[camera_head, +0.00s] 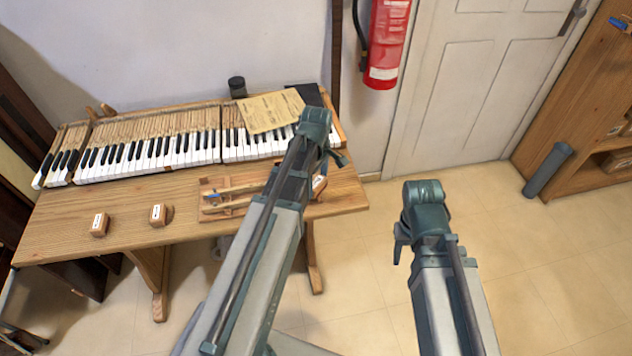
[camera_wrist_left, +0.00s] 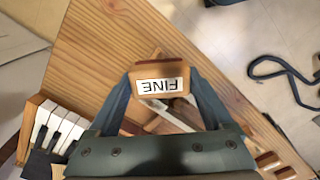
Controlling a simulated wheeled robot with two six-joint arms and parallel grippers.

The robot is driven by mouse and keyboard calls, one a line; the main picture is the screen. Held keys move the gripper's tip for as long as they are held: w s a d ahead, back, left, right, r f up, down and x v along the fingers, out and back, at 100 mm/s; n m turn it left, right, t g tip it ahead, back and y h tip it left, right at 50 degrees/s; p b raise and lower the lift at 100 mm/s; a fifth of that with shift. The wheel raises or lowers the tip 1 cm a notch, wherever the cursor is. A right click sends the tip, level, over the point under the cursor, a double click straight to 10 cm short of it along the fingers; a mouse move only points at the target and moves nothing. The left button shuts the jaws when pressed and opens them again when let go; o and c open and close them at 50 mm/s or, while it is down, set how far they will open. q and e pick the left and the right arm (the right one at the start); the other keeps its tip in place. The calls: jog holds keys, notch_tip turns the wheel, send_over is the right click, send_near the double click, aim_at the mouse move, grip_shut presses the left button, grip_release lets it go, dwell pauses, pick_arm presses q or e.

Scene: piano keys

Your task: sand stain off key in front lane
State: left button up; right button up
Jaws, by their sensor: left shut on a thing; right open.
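My left gripper (camera_wrist_left: 165,95) is shut on a wooden sanding block (camera_wrist_left: 158,73) whose white label reads FINE, upside down in the left wrist view. In the head view the left gripper (camera_head: 325,165) is over the right end of the workbench, mostly hidden by its own wrist. A wooden holder (camera_head: 207,210) with long wooden keys (camera_head: 235,188) lying in lanes is on the bench, left of that gripper. The arm hides its right part. I cannot make out a stain on the keys. My right gripper (camera_head: 402,240) is open, right of the bench above the floor.
Two other labelled wooden blocks (camera_head: 99,225) (camera_head: 158,214) stand at the bench's front left. A keyboard (camera_head: 150,150) runs along the back, with a paper sheet (camera_head: 270,111) and dark jar (camera_head: 237,87). Bare bench top (camera_head: 125,198) lies between. A fire extinguisher (camera_head: 388,45) hangs behind.

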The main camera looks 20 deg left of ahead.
pick_arm(q)
jog(key=shift+r+p, duration=2.55)
jog(key=shift+r, duration=0.3)
notch_tip(320, 180, up, 3)
jog(key=p, duration=0.3)
